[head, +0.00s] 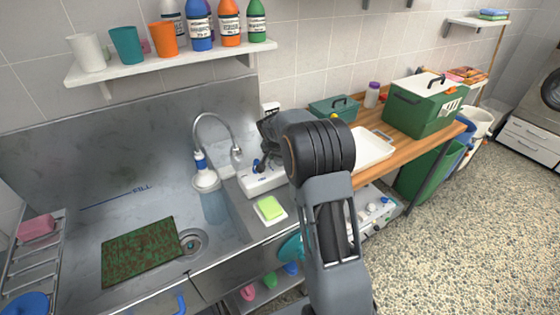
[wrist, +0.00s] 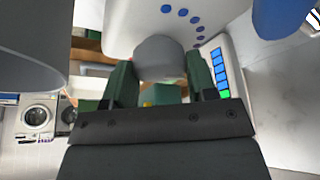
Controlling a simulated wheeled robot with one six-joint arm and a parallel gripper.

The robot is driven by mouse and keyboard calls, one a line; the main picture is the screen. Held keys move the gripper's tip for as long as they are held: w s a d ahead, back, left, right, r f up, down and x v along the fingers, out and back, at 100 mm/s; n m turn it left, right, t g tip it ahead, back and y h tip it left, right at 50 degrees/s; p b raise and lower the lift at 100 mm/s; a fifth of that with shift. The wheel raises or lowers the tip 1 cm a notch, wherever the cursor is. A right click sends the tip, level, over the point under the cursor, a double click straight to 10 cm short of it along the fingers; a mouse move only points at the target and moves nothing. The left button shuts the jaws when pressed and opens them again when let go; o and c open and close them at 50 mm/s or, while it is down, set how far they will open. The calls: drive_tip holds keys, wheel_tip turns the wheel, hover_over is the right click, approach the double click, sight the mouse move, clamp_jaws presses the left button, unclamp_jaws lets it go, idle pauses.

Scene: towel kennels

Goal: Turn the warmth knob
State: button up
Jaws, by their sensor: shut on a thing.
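The warmth knob (wrist: 158,56) is a round grey knob on a white panel (wrist: 222,22) in the wrist view. An arc of blue dots curves around it on the panel. My gripper (wrist: 161,72) has one dark green finger on each side of the knob and is shut on it. In the head view a white unit (head: 262,183) with blue marks stands on the counter right of the sink, and my gripper end is over it. My arm hides part of that unit, and the knob cannot be made out there.
A strip of blue lights with one green light (wrist: 225,93) runs beside the knob. A tap (head: 215,130) and a green sponge (head: 270,207) are close to the white unit. A shelf (head: 170,62) with cups and bottles hangs above. A wooden bench (head: 400,150) is at right.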

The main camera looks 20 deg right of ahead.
drive_tip(key=shift+m+b, duration=0.5)
drive_tip(key=shift+m, duration=0.2)
drive_tip(key=o, duration=0.9)
drive_tip(key=b+v, duration=0.1)
drive_tip(key=v, duration=1.3)
drive_tip(key=shift+w+a, duration=0.25)
drive_tip(key=shift+f, duration=0.1)
